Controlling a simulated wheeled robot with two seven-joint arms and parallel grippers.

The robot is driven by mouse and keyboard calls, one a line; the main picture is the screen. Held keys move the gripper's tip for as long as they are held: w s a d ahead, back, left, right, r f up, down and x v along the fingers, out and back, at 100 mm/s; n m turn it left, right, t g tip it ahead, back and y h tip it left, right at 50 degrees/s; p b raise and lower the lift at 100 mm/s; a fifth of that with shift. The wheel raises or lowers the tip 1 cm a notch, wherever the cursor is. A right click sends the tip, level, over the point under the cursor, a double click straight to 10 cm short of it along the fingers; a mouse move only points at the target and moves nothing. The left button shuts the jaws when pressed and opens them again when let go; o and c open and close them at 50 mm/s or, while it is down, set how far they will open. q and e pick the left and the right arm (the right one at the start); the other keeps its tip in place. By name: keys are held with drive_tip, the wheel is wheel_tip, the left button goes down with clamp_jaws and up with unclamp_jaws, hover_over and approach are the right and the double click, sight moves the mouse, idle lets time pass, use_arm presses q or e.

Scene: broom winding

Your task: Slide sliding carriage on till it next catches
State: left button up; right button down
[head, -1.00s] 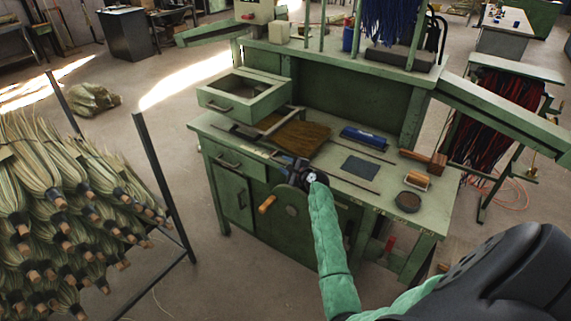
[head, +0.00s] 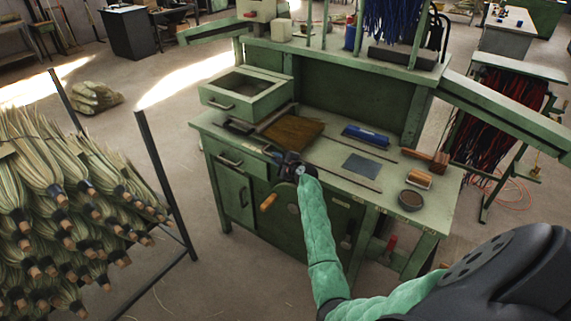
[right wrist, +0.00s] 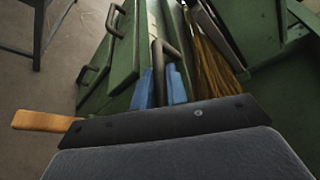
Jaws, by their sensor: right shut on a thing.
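My right gripper (head: 273,155) is at the bench's front edge, left of centre. Its blue fingertips show in the right wrist view (right wrist: 161,88), close together at a dark curved bar (right wrist: 165,48). I take that bar to be part of the sliding carriage; most of the carriage is hidden behind the fingers and gripper body. The crank's orange wooden handle (head: 268,202) shows just below the gripper, and in the right wrist view (right wrist: 45,121). The brown broom bristles (head: 293,131) lie on the bench just behind the gripper. My left gripper is out of view.
The green workbench (head: 330,190) carries a blue block (head: 365,136), a grey plate (head: 362,166), a brush (head: 418,179) and a round dark tin (head: 411,200). An upper box drawer (head: 245,95) stands at its back left. A broom rack (head: 165,190) stands left.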

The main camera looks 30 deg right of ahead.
sight(271, 156)
drive_tip(key=shift+w+a+f, duration=0.1)
drive_tip(key=shift+w+a, duration=0.15)
drive_tip(key=shift+w, duration=0.4)
drive_tip(key=shift+w+a, duration=0.25)
drive_tip(key=shift+w, duration=0.35)
drive_tip(key=shift+w+a, duration=0.1)
drive_tip(key=shift+w, duration=0.05)
drive_tip(key=c, duration=1.4)
unclamp_jaws()
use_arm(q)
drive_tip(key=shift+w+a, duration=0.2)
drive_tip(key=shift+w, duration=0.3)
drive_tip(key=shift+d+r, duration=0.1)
